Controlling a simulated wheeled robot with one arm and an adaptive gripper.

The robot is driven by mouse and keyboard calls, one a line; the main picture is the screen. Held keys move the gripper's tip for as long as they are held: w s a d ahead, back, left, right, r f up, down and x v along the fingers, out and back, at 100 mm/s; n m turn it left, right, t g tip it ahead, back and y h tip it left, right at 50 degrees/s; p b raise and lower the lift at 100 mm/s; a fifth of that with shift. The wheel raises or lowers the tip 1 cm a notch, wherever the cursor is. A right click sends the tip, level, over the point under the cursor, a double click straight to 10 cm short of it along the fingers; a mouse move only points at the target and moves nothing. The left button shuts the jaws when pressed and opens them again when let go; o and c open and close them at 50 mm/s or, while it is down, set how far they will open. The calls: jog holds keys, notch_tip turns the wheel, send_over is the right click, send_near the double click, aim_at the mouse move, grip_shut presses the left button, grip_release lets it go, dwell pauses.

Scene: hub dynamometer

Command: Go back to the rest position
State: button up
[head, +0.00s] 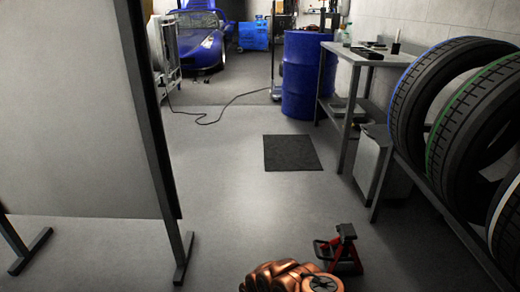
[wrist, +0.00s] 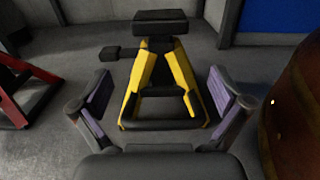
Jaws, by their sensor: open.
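My gripper (wrist: 161,93) shows in the wrist view with its two purple-padded fingers spread apart. Nothing is held between them. A yellow jack stand (wrist: 180,72) with a black top stands just beyond the fingers, framed between them; I cannot tell how far away it is. In the head view my gripper is not visible; only an orange part of my arm (head: 285,277) shows at the bottom edge.
A red jack stand (head: 347,250) is on the floor near my arm. A grey panel (head: 75,110) stands at left; a tyre rack (head: 440,208) and workbench (head: 352,58) at right. A blue barrel (head: 303,80) is farther back. The floor around the dark mat (head: 292,153) is clear.

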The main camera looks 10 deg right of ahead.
jog(key=w+d+r+m+g+p, duration=0.1)
jog(key=r+m+p, duration=0.15)
jog(key=r, duration=0.55)
jog(key=w+d+r+m+g+y+p, duration=0.1)
jog(key=r+g+p, duration=0.15)
jog(key=r, duration=0.45)
jog(key=w+d+r+m+g+p, duration=0.1)
jog(key=d+r+m+p, duration=0.15)
jog(key=r, duration=0.55)
jog(key=s+a+r+m+g+y+p, duration=0.1)
jog(key=s+r+m+y+p, duration=0.2)
jog(key=r, duration=0.9)
jog(key=s+r+m+g+y+p, duration=0.15)
jog(key=r+p, duration=0.45)
jog(key=r, duration=0.6)
jog(key=s+a+r+m+t+y+p, duration=0.2)
jog(key=s+a+r+y+p, duration=0.2)
jog(key=r, duration=0.8)
jog(key=s+a+r+m+t+y+p, duration=0.2)
jog(key=s+a+r+t+y+p, duration=0.1)
jog(key=s+a+r+p, duration=0.6)
jog(key=s+a+r+m+t+y+p, duration=0.2)
jog(key=s+a+r+y+p, duration=0.3)
jog(key=r+p, duration=0.4)
jog(key=shift+s+a+r+t, duration=0.4)
jog(key=shift+s+a+r, duration=0.4)
jog(key=shift+r, duration=2.5)
jog(key=shift+c, duration=0.3)
